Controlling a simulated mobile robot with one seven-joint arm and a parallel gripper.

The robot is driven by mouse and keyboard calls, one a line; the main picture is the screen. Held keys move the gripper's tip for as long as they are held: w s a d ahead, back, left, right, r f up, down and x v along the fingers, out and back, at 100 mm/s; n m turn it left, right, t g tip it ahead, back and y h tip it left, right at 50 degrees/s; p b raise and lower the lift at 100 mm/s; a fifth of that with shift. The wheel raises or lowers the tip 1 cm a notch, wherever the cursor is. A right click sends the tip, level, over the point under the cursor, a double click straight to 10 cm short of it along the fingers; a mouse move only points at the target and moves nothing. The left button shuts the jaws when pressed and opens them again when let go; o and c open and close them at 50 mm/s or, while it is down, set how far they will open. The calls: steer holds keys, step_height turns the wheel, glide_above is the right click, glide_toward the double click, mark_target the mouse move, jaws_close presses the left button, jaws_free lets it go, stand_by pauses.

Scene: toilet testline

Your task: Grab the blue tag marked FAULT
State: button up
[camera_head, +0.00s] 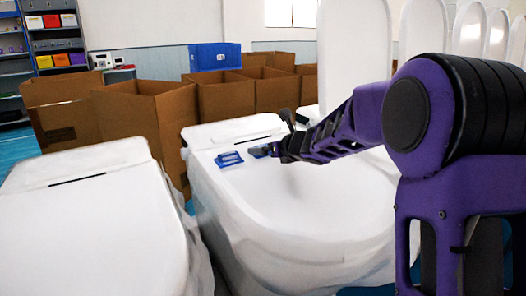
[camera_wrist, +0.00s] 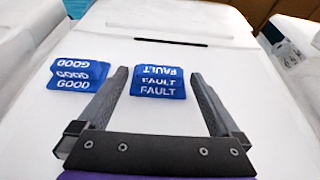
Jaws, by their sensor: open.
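The blue tag marked FAULT (camera_wrist: 158,82) lies on the white toilet lid in the wrist view, as what looks like a small stack with the word showing several times. My gripper (camera_wrist: 160,75) is open, with one dark finger on each side of the FAULT tag and a gap on both sides. In the head view, my gripper (camera_head: 262,151) is at the back of the middle toilet, low over its lid, and mostly hides the FAULT tag. Blue tags marked GOOD (camera_wrist: 78,75) lie just left of the left finger; they also show in the head view (camera_head: 229,159).
The white toilet (camera_head: 300,205) bears the tags. Another white toilet (camera_head: 90,215) stands to the left. Cardboard boxes (camera_head: 155,115) and a blue bin (camera_head: 215,57) stand behind. Upright white lids (camera_head: 352,50) rise behind my arm. The lid's front part is clear.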

steer(key=shift+w+a+f, duration=0.2)
steer(key=shift+w+a, duration=0.2)
steer(key=shift+w, duration=0.05)
steer(key=c, duration=1)
